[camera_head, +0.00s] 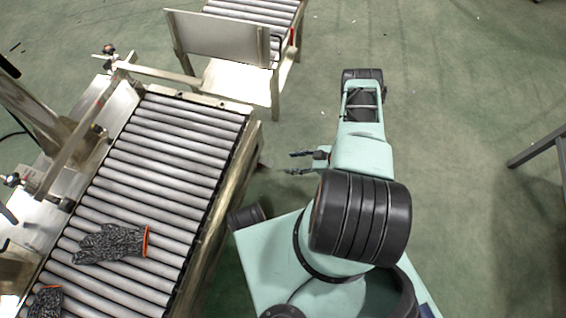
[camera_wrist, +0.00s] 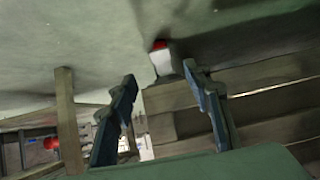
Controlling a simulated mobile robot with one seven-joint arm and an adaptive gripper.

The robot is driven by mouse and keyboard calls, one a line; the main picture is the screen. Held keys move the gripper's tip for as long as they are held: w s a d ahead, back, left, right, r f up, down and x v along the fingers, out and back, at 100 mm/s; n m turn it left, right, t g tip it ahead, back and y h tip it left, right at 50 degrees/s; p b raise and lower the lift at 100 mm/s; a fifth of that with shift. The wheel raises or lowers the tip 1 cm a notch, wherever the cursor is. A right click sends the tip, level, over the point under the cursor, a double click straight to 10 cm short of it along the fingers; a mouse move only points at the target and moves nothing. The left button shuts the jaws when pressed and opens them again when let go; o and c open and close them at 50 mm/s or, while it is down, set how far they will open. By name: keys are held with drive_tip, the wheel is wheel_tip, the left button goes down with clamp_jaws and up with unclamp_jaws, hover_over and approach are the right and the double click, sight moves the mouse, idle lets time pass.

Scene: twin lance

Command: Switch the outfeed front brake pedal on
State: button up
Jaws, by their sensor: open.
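My gripper (camera_head: 300,162) is open and empty, pointing left toward the near roller conveyor's right side. In the wrist view its two dark fingers (camera_wrist: 160,85) stand wide apart. A small pale block with a red top (camera_wrist: 163,60) shows beyond and between the fingertips, beside a metal beam; it may be a brake pedal, but its label and on or off state cannot be read. A second red, rounded part (camera_wrist: 50,143) shows at the lower left of the wrist view. I cannot tell which one is the outfeed front pedal. No pedal shows clearly in the head view.
The roller conveyor (camera_head: 165,150) fills the left side, with dark gloves (camera_head: 112,244) on its rollers. A metal panel (camera_head: 218,38) and a second conveyor (camera_head: 262,12) stand at the back. A dark frame leg (camera_head: 540,147) stands at right. Green floor (camera_head: 450,80) is clear between.

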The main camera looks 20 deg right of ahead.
drive_tip(key=shift+v, duration=1.15)
drive_tip(key=shift+w, duration=0.1)
